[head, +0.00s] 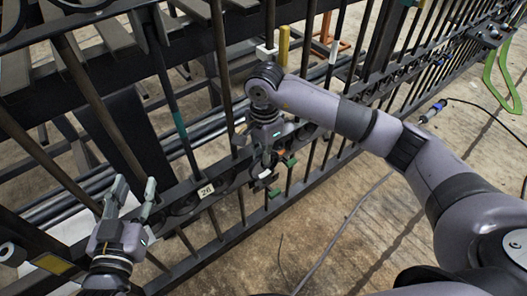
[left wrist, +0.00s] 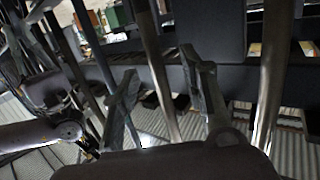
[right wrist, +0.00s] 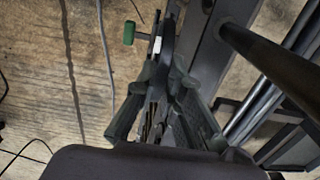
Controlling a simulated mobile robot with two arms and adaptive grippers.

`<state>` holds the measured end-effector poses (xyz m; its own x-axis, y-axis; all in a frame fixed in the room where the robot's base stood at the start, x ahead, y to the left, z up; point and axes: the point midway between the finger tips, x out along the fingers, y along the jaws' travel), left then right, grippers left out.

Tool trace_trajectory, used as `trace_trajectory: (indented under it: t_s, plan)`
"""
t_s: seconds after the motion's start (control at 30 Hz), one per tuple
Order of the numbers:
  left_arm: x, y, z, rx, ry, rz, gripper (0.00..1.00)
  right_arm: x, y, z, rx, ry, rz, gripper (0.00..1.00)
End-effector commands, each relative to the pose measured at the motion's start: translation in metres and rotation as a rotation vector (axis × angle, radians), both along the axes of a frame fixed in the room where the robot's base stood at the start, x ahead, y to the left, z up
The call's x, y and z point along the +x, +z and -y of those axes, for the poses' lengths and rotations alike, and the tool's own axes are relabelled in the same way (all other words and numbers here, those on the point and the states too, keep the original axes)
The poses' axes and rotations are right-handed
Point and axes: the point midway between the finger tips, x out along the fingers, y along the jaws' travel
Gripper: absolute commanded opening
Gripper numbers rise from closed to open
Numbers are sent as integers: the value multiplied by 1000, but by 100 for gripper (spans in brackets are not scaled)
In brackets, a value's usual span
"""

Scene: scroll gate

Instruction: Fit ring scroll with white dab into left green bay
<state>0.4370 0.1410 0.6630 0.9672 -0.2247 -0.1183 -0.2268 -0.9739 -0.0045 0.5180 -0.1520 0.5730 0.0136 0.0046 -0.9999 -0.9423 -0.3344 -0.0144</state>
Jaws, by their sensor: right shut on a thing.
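My right gripper (head: 265,160) is shut on a dark scroll piece with a white dab (head: 265,174), at the gate's lower rail. The right wrist view shows the fingers (right wrist: 166,85) closed around the dark piece, its white dab (right wrist: 157,46) just beyond the tips. A green knob (right wrist: 129,33) sits close to the left of it; in the head view green pieces (head: 274,193) lie beside the gripper. The gripper hides much of the scroll and bay, so I cannot tell whether it is seated. My left gripper (head: 128,190) is open and empty before the bars; its fingers (left wrist: 165,95) are spread.
The dark gate's bars (head: 222,70) and rails fill the left and middle. A label reading 26 (head: 206,191) sits on the lower rail. A yellow post (head: 283,45) stands behind. A cable (head: 345,225) lies on the open floor, and a green loop (head: 502,80) is at right.

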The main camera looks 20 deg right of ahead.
Motion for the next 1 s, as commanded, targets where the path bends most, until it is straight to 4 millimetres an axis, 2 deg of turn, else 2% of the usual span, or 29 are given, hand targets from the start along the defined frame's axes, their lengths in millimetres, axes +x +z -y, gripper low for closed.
trace_trajectory:
  t_s: [0.7, 1.0]
  plan:
    - [4, 41, 6, -56, -12, 221, 40, 0, -13, 2, -1, -4, 0, 0]
    - [3, 51, 7, -69, -15, 269, 40, -1, -15, 2, 0, -5, 1, 0]
